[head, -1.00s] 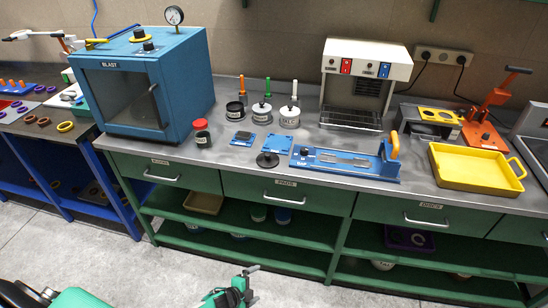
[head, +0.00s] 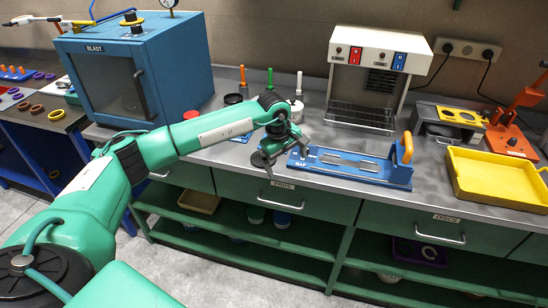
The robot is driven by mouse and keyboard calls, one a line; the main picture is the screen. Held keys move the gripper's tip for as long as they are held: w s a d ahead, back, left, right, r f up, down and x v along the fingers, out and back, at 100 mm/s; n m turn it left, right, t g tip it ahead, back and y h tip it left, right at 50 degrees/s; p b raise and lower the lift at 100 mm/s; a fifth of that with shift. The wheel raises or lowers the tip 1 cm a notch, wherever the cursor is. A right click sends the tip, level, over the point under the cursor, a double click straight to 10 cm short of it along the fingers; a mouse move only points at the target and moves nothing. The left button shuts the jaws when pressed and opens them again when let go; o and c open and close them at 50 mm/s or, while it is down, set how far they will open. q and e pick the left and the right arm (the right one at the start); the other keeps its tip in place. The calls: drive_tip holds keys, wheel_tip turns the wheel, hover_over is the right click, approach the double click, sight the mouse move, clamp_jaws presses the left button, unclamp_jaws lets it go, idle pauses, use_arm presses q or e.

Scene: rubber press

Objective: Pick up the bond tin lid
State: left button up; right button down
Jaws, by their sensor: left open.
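Tins stand at the back of the bench, left of centre, with upright handles above them. A white tin (head: 297,108) has a white handle (head: 299,84). A dark tin (head: 233,99) has an orange handle (head: 243,76). My left arm hides most of the middle tin. I cannot tell which lid is the bond one. My left gripper (head: 285,158) is open and empty, with its fingers pointing down over the bench's front part, in front of the tins. A dark round disc (head: 259,159) shows partly beside its fingers. My right gripper is out of view.
The blue gap tool (head: 350,165) lies just right of my left gripper. The blue blast cabinet (head: 125,65) stands left of the tins and the white heater (head: 375,65) right of them. A yellow tray (head: 500,181) is at the right. My arm covers the small mats.

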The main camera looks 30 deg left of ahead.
use_arm(q)
drive_tip(key=w+a+r+m+t+y, duration=0.1)
drive_tip(key=w+a+r+m+y, duration=0.15)
drive_tip(key=a+r+y, duration=0.35)
drive_tip(key=shift+m+h, duration=0.25)
drive_tip(key=shift+h, duration=0.35)
drive_tip(key=x, duration=0.2)
drive_tip(key=a+x, duration=0.1)
drive_tip(key=x, duration=0.2)
drive_tip(key=p+x, duration=0.1)
drive_tip(key=x, duration=0.1)
drive_tip(key=shift+a+f, duration=0.15)
drive_tip(key=shift+a, duration=0.25)
drive_tip(key=shift+w+a+f+p, duration=0.1)
drive_tip(key=shift+a+f+p, duration=0.1)
drive_tip(key=shift+f+p, duration=0.4)
drive_tip(key=p+x, duration=0.1)
drive_tip(key=x, duration=0.2)
drive_tip(key=shift+a+f, duration=0.1)
drive_tip(key=shift+f, duration=0.15)
drive_tip(key=shift+w+f, duration=0.1)
drive_tip(key=shift+f, duration=0.2)
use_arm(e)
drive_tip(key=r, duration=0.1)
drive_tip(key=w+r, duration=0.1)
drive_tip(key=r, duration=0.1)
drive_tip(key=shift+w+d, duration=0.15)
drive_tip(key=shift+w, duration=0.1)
use_arm(q)
drive_tip(key=shift+c, duration=0.4)
